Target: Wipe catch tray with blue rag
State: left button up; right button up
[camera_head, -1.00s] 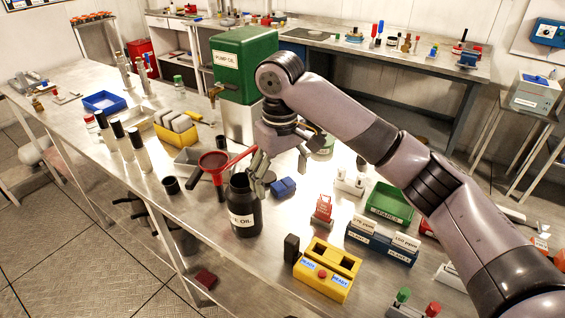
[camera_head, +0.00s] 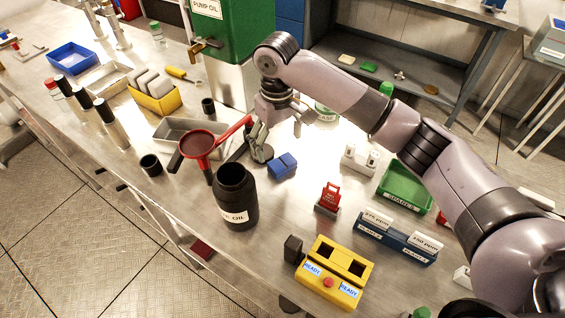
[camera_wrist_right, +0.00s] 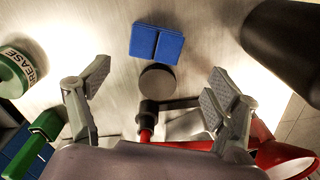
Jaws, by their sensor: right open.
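The blue rag (camera_head: 283,166) lies folded on the metal table; in the wrist view the rag (camera_wrist_right: 157,42) is beyond the fingers, with a fold line across it. My right gripper (camera_head: 261,146) is open and empty, just left of the rag and above the table. In the wrist view the right gripper's (camera_wrist_right: 157,88) two fingers are spread wide, short of the rag. A shallow grey tray (camera_head: 163,131), which looks like the catch tray, sits left of the gripper, partly hidden by a red funnel. My left gripper is not in view.
A black oil bottle (camera_head: 235,197) and the red funnel (camera_head: 198,144) stand close to the gripper. A red-handled tool with a dark disc (camera_wrist_right: 157,82) lies between fingers and rag. The green pump oil tank (camera_head: 233,35) is behind. A yellow charger (camera_head: 335,272) stands in front.

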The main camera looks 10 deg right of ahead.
notch_tip(320, 180, down, 2)
jog(key=shift+f, duration=0.2)
jog(key=f, duration=0.2)
jog(key=d+f+p, duration=0.1)
jog(key=f, duration=0.1)
jog(key=shift+s+f, duration=0.1)
jog(key=shift+s, duration=0.1)
jog(key=shift+f, duration=0.45)
jog(key=c, duration=1.4)
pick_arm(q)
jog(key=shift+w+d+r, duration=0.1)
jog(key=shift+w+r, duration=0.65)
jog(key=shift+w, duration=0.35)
pick_arm(e)
jog(key=shift+o, duration=0.2)
jog(key=shift+r, duration=0.15)
notch_tip(320, 180, up, 14)
jog(key=f+b, duration=0.1)
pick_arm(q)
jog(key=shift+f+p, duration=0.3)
pick_arm(e)
notch_tip(320, 180, up, 7)
send_over(282, 162)
jog(key=shift+f, duration=0.1)
